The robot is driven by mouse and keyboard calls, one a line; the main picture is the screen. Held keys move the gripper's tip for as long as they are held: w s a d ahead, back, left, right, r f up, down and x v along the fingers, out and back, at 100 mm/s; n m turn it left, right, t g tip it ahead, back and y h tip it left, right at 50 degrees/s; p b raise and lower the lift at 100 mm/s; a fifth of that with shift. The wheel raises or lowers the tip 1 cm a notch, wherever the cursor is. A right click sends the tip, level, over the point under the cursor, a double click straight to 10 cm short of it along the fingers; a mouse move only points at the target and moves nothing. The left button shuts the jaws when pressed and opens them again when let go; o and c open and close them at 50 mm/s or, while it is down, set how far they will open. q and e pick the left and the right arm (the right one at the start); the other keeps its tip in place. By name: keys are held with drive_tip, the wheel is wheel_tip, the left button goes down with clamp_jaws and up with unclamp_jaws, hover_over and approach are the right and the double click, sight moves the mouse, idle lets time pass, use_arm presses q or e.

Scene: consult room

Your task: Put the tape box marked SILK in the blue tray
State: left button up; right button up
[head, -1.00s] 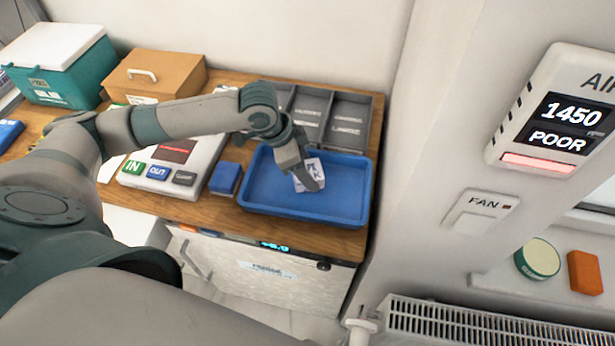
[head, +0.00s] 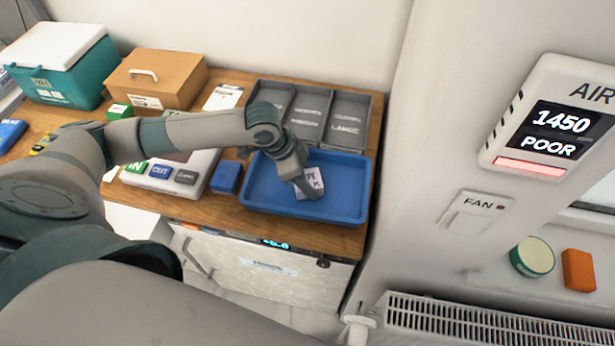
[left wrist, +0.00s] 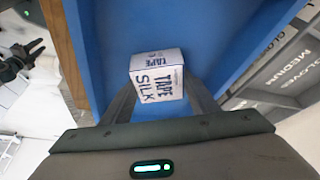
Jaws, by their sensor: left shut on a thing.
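The white tape box marked TAPE SILK (left wrist: 158,82) is between the fingers of my left gripper (left wrist: 160,105) in the left wrist view. In the head view the box (head: 310,182) is at the tips of my left gripper (head: 307,188), inside the outline of the blue tray (head: 345,210). The gripper is shut on the box. The tray's blue floor (left wrist: 205,30) fills the view behind the box; I cannot tell whether the box touches it.
A grey divided organizer (head: 345,115) stands behind the tray. A small blue box (head: 226,177) and a panel with IN and OUT buttons (head: 165,178) are left of the tray. A brown case (head: 160,80) and a teal cooler box (head: 65,75) stand further left. A wall is close on the right.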

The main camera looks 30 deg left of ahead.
use_arm(q)
drive_tip(key=o, duration=1)
drive_tip(key=shift+o, duration=0.2)
drive_tip(key=shift+r, duration=0.1)
drive_tip(key=shift+s+a+r, duration=0.1)
drive_tip(key=shift+a+r, duration=0.1)
drive_tip(key=shift+r, duration=0.25)
drive_tip(key=b+v, duration=0.3)
drive_tip(key=v, duration=0.8)
drive_tip(key=shift+d, duration=0.1)
